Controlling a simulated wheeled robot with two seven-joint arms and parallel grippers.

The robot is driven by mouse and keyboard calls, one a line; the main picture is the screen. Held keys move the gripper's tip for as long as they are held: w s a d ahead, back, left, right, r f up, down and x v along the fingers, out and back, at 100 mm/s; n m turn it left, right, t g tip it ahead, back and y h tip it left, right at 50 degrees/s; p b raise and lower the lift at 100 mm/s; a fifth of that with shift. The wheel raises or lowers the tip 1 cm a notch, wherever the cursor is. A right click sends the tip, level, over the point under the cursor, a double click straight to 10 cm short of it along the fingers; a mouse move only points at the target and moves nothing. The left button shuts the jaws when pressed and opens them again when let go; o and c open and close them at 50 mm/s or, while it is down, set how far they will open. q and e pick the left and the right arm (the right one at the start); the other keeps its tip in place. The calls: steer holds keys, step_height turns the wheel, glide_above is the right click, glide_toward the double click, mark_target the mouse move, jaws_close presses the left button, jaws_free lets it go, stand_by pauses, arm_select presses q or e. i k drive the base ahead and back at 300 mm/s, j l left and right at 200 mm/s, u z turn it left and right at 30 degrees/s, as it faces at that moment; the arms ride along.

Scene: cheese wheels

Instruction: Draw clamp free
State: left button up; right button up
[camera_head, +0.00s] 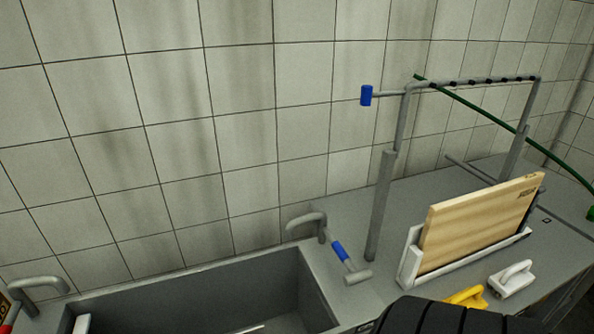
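I cannot tell for certain which thing is the clamp. A grey metal frame (380,205) stands on the counter, with a crossbar and a blue-ended handle (366,95) sticking out at its upper left. A T-shaped tool with a blue grip (340,251) lies at the sink's right rim, its grey head on the counter. A yellow handled piece (466,296) and a white handled piece (513,278) sit at the front of the counter, the yellow one partly hidden by a black ribbed shape. Neither gripper shows.
A wooden board (480,222) stands tilted in a white rack (412,262). A sink (200,300) with grey taps (306,222) fills the lower left. A green hose (480,111) runs behind the frame. Tiled wall stands behind.

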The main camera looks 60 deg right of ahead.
mark_target(525, 223)
steer(key=z, duration=3.4)
steer(key=i+l+u, duration=0.4)
steer(key=i+l, duration=0.15)
steer(key=l, duration=0.15)
steer(key=i+l+u, duration=0.2)
steer(key=l, duration=0.2)
steer(key=i+l+u, duration=0.2)
steer(key=l, duration=0.25)
steer(key=i+l+u, duration=0.2)
steer(key=l, duration=0.25)
steer(key=i+l+u, duration=0.25)
steer(key=l, duration=0.25)
steer(key=i+l+u, duration=0.2)
steer(key=l, duration=0.3)
steer(key=l+u, duration=0.2)
steer(key=l, duration=0.35)
steer(key=k, duration=0.05)
